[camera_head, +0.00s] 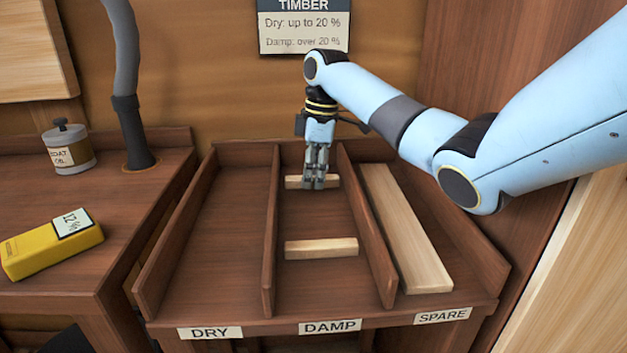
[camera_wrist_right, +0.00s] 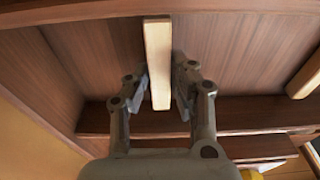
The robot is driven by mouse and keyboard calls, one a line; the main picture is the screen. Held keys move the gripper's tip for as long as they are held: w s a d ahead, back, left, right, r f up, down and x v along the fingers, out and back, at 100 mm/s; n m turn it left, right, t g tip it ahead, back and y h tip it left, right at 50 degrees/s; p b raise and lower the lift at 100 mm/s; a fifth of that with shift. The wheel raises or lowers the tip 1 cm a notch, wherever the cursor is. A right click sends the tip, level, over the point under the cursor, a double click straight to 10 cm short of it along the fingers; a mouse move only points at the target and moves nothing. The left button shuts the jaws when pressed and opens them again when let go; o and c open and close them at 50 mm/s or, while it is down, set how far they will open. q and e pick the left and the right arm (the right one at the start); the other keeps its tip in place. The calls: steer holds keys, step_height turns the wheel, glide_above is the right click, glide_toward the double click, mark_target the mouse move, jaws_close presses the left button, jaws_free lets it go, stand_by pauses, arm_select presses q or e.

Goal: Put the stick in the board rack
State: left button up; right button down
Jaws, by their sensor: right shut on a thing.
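The board rack (camera_head: 270,225) has three bays labelled DRY, DAMP and SPARE. A pale wooden stick (camera_head: 294,182) is at the back of the DAMP bay, lying crosswise. My right gripper (camera_head: 315,184) points down over it and is shut on it near its middle. In the right wrist view the stick (camera_wrist_right: 158,62) runs between the two fingers (camera_wrist_right: 160,98). I cannot tell whether it rests on the bay floor or is slightly raised. A second pale stick (camera_head: 321,248) lies crosswise nearer the front of the DAMP bay. My left gripper is out of view.
A long pale board (camera_head: 407,230) lies in the SPARE bay. The DRY bay (camera_head: 215,240) is empty. Low dividers separate the bays. On the left bench are a yellow meter (camera_head: 40,252), a boat oil tin (camera_head: 68,150) and a grey hose (camera_head: 127,60). A timber sign (camera_head: 304,30) hangs behind.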

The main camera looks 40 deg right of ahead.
steer(key=shift+f, duration=0.45)
steer(key=shift+r, duration=0.1)
steer(key=c, duration=1.2)
jaws_free()
steer(key=shift+o, duration=0.2)
steer(key=shift+r+p, duration=0.3)
steer(key=shift+p, duration=0.05)
steer(key=r+p, duration=0.4)
steer(key=p, duration=0.1)
steer(key=r+p, duration=0.3)
steer(key=shift+s+d, duration=0.25)
steer(key=shift+d, duration=0.15)
